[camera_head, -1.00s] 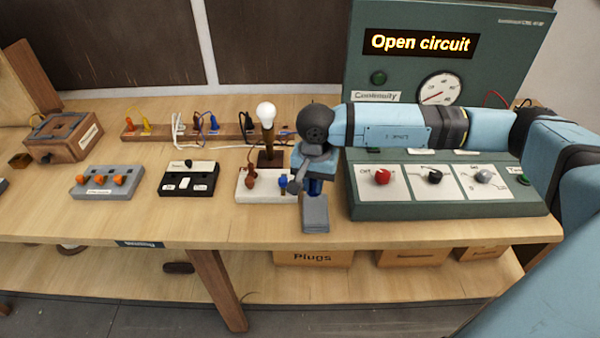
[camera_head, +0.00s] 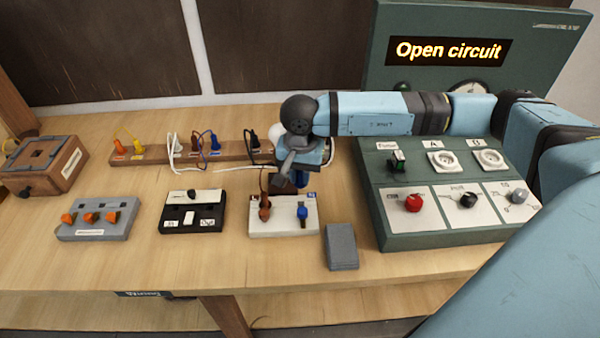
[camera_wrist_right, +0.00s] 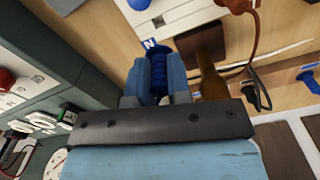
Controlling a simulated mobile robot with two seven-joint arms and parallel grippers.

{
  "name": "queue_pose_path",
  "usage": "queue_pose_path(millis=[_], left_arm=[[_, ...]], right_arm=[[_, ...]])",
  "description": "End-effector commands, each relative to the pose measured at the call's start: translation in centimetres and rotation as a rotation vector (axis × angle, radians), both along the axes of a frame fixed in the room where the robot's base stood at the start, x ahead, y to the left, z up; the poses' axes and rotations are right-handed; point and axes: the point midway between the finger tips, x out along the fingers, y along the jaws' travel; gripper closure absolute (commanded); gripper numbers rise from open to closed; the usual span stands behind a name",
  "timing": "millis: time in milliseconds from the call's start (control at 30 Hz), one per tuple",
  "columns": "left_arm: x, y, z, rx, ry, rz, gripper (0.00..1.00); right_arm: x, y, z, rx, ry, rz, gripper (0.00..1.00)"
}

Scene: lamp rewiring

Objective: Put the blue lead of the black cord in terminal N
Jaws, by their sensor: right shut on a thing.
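The white terminal block (camera_head: 284,228) stands near the table's front, with a brown terminal (camera_head: 264,206) on the left and a blue one (camera_head: 302,212) on the right. The N label (camera_wrist_right: 150,43) shows in the right wrist view just beyond the fingertips. My right gripper (camera_head: 300,182) is over the block's back edge, near the N side. In the right wrist view its fingers (camera_wrist_right: 158,65) are shut on a blue ribbed thing (camera_wrist_right: 158,82), seemingly the blue lead. Its tip is hidden, so contact with the terminal cannot be told. My left gripper is out of view.
A wooden rack (camera_head: 155,153) with several cords is at the back. A grey block (camera_head: 340,247) lies right of the terminal block. The green tester (camera_head: 450,225) reads "Open circuit". A black switch box (camera_head: 190,211) and a grey connector box (camera_head: 98,219) are left. The bulb is partly hidden.

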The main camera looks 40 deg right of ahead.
Motion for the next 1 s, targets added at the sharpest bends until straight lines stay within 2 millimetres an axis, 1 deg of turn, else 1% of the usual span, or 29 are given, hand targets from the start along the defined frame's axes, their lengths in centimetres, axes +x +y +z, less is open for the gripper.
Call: queue_pose_path(millis=[233,433,667,733,867,1000], left_arm=[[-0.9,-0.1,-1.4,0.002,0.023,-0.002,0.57],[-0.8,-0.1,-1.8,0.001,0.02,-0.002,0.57],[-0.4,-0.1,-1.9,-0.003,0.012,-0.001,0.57],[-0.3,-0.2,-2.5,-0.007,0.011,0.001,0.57],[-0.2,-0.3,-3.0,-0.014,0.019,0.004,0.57],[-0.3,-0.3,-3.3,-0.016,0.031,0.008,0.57]], right_arm=[[0.0,0.0,-1.1,-0.001,0.001,0.0,1.0],[0.0,0.0,-2.6,0.0,0.0,0.0,1.0],[0.0,0.0,-4.5,-0.001,0.002,0.0,1.0],[0.0,0.0,-5.3,0.0,0.001,0.0,1.0],[0.0,0.0,-6.0,-0.001,0.001,0.0,1.0],[0.0,0.0,-6.3,0.0,0.0,0.0,1.0]])
